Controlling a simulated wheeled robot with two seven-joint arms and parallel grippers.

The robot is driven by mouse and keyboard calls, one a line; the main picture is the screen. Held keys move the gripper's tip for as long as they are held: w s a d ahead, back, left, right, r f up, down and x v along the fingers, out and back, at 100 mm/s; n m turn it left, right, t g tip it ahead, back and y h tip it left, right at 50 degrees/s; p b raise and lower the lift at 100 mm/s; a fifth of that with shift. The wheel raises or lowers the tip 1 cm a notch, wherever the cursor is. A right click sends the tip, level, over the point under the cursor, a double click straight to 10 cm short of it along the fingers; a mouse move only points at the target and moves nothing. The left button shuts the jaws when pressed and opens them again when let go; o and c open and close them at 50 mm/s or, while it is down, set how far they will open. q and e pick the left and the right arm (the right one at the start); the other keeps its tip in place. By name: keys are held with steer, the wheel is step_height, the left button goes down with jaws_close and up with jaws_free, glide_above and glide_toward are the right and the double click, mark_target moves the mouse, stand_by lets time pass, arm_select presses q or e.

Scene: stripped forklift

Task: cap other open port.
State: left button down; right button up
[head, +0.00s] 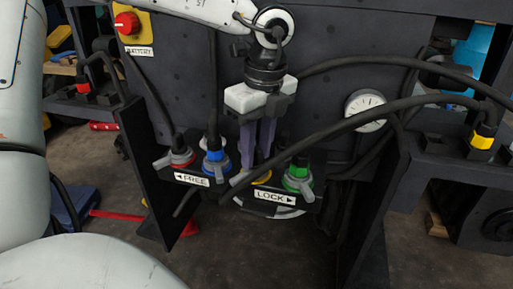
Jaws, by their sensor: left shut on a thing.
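My left gripper (256,164) comes down from the top middle, with its purple fingers pointing down into the row of ports. It is shut on a small part at its tips, mostly hidden by the fingers and a hose. A yellow ring (262,178) shows just below and right of the fingertips; I cannot tell if it is touched. Beside it are a red port (181,158), a blue port (214,162) and a green port (298,180), each with a grey lever. Whether a cap covers any port is not clear. My right gripper is not in view.
A black hose (372,108) arcs in front of the ports. A yellow-banded connector (483,139) stands at right and a red-banded one (83,87) at left. FREE (193,179) and LOCK (270,196) labels front the ports. Dark uprights flank them; a gauge (366,109) is behind.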

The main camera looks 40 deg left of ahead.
arm_select(q)
steer(key=c, duration=1.3)
jaws_free()
steer(key=shift+f, duration=0.15)
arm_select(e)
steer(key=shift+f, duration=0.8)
arm_select(q)
steer(key=r, duration=0.3)
steer(key=d+r+p, duration=0.1)
steer(key=r, duration=0.3)
steer(key=r+p, duration=0.1)
steer(key=r, duration=0.2)
steer(key=shift+d+r, duration=0.15)
steer(key=shift+r, duration=0.15)
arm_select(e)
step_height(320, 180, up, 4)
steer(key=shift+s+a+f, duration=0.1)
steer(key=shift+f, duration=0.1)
